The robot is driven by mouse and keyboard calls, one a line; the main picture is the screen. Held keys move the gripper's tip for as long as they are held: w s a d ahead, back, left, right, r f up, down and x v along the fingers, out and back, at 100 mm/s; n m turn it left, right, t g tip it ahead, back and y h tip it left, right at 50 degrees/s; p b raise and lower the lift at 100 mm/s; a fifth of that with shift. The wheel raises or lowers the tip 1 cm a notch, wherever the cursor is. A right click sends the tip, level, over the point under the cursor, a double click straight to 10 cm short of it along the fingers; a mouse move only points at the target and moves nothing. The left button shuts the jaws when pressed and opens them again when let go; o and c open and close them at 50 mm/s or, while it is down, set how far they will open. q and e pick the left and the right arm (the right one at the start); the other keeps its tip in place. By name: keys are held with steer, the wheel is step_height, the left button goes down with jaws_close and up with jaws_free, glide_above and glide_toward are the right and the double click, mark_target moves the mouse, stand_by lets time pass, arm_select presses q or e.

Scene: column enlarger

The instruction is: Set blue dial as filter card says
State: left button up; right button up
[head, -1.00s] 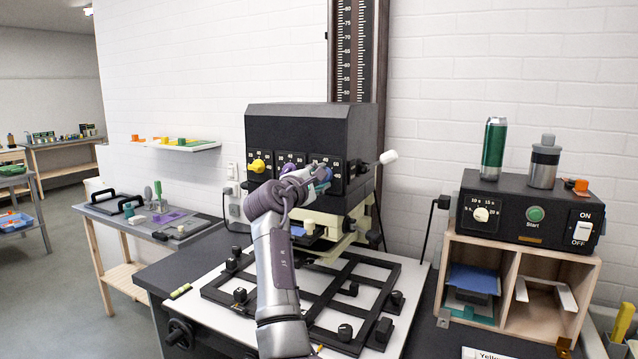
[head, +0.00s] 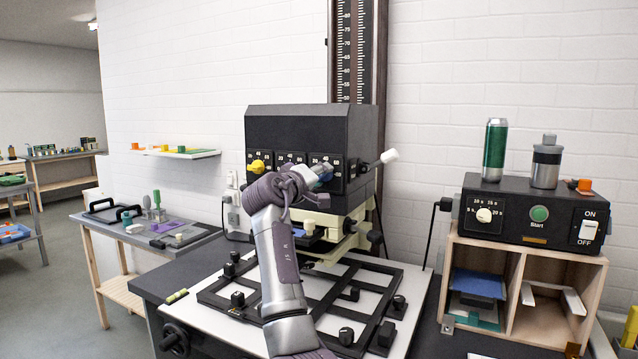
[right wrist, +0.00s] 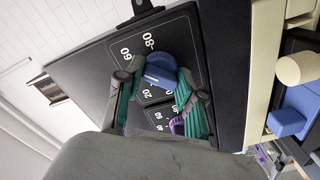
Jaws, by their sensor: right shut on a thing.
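The black enlarger head (head: 290,125) carries a row of dials on its front. The blue dial (right wrist: 161,70) shows between my right gripper's fingers in the right wrist view, with a pale line across it and white numbers around it. My right gripper (right wrist: 158,88) is shut on this dial; in the head view the gripper (head: 318,173) is at the right end of the row and mostly hides it. The yellow dial (head: 257,167) is at the left end. The purple dial (right wrist: 177,126) shows partly behind a finger. The filter card's writing is not readable here. My left gripper is not in view.
A white lever knob (head: 389,156) sticks out right of the enlarger head. Below is a white baseboard with a black frame (head: 340,312). A timer box (head: 510,212) with a can and a flask stands on a wooden shelf at right.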

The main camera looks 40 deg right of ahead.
steer(key=shift+f+m+b, duration=0.15)
steer(key=shift+m+b, duration=0.6)
steer(key=shift+m, duration=1.4)
steer(key=shift+f+m+b, duration=0.1)
steer(key=shift+m+b, duration=0.6)
steer(key=shift+m, duration=1.45)
steer(key=o, duration=1.1)
steer(key=shift+r, duration=0.1)
steer(key=shift+o, duration=0.2)
steer(key=shift+r, duration=0.1)
steer(key=v, duration=1.2)
